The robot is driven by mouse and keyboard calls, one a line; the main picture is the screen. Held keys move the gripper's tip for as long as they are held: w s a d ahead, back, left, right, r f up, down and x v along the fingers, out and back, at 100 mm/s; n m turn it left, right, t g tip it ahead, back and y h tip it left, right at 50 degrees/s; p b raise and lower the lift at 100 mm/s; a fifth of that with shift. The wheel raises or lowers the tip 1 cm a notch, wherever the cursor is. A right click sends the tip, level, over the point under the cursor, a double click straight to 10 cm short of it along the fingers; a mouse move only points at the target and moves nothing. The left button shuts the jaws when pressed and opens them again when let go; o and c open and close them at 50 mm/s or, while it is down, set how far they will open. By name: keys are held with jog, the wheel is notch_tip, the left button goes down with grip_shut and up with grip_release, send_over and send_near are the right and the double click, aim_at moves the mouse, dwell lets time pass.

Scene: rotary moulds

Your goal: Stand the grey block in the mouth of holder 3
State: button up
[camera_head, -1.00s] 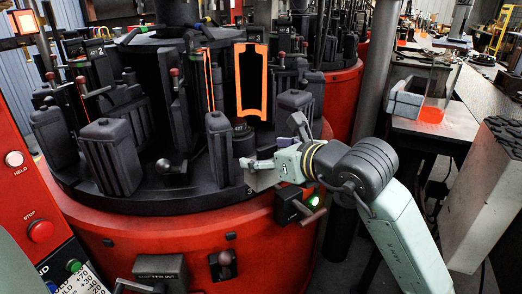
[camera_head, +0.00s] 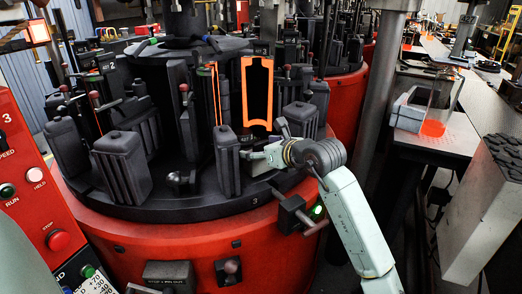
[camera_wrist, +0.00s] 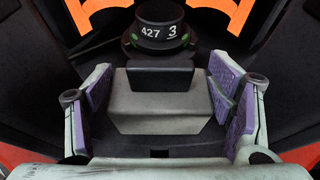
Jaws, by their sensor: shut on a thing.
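The grey block (camera_wrist: 160,118) has sloped lower edges and sits between the purple-padded fingers of my gripper (camera_wrist: 163,88) in the wrist view. My gripper is shut on it. In the head view my gripper (camera_head: 258,156) is low in front of the orange-edged mouth of holder 3 (camera_head: 246,92); the block cannot be made out there. A dark round cap marked 427 and 3 (camera_wrist: 160,33) lies just beyond the block in the wrist view. Orange mould edges (camera_wrist: 103,16) show at its top. Whether the block touches the holder cannot be told.
Black mould halves (camera_head: 121,167) stand around the round dark table on the red base (camera_head: 180,240). A tall black half (camera_head: 227,160) stands close left of my gripper.

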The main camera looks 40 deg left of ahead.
jog(key=shift+f, duration=0.45)
jog(key=shift+f, duration=0.25)
jog(key=o, duration=1.9)
jog(key=shift+d+r, duration=0.15)
jog(key=shift+r, duration=0.05)
jog(key=b+v, duration=0.3)
jog(key=v, duration=0.8)
jog(key=shift+s+d, duration=0.25)
jog(key=shift+d, duration=0.1)
